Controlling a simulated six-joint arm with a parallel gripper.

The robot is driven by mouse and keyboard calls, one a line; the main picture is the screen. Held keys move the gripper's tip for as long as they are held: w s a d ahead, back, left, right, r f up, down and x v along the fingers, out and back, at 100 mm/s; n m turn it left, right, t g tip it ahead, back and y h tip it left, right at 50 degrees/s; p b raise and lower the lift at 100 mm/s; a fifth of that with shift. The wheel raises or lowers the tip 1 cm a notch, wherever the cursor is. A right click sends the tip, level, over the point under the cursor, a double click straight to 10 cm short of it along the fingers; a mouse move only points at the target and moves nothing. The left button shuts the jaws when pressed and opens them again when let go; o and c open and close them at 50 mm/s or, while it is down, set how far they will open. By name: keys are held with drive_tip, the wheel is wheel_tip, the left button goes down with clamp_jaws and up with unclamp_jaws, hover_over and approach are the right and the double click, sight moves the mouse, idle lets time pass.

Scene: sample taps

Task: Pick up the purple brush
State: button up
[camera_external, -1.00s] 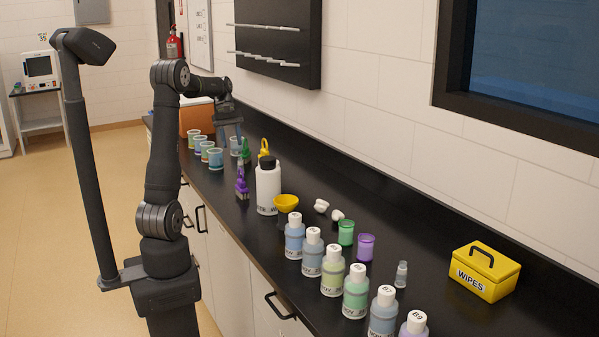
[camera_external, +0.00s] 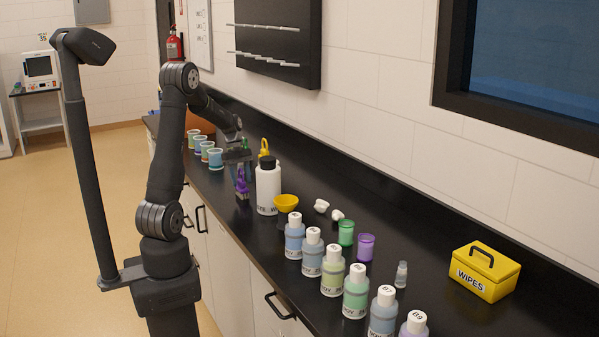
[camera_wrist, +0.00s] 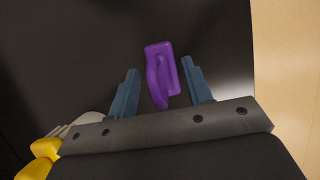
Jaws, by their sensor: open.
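The purple brush (camera_external: 242,184) stands on the black counter to the left of the white wash bottle in the external view. In the wrist view the purple brush (camera_wrist: 161,75) shows from above, between the two blue fingers of my gripper (camera_wrist: 163,90). The fingers are open, with a gap on either side of the brush. In the external view my gripper (camera_external: 238,163) points down right over the brush and partly covers its top. I cannot tell how far the fingers reach down beside it.
The white wash bottle (camera_external: 268,188) stands close to the brush on its right. Several sample cups (camera_external: 215,158) stand behind it to the left. The counter's front edge is close.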

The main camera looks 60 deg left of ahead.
drive_tip(key=shift+d+f, duration=0.2)
drive_tip(key=shift+f, duration=0.25)
drive_tip(key=c, duration=0.8)
